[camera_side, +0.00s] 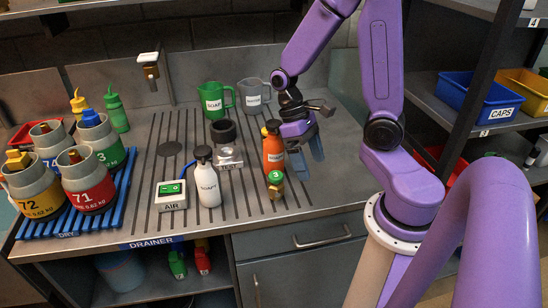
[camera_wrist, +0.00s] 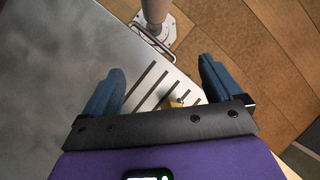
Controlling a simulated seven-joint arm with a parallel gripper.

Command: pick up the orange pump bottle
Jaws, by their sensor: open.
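The orange pump bottle (camera_side: 273,155) stands upright on the grooved drainer in the side view, with a pale label and a yellow-and-black top. My gripper (camera_side: 308,158) is just right of the bottle, its blue fingers pointing down. I cannot tell from this angle whether a finger touches it. In the wrist view my gripper (camera_wrist: 162,66) is open, with no object held between the fingertips. A small yellow-brown thing (camera_wrist: 172,102) shows there near the gripper's crossbar; I cannot tell what it is.
A brass piece with a green 3 disc (camera_side: 275,183) stands right in front of the bottle. A white soap bottle (camera_side: 207,185), an AIR box (camera_side: 171,196) and a black cup (camera_side: 223,132) are to the left. Green (camera_side: 214,100) and grey mugs (camera_side: 254,97) stand behind.

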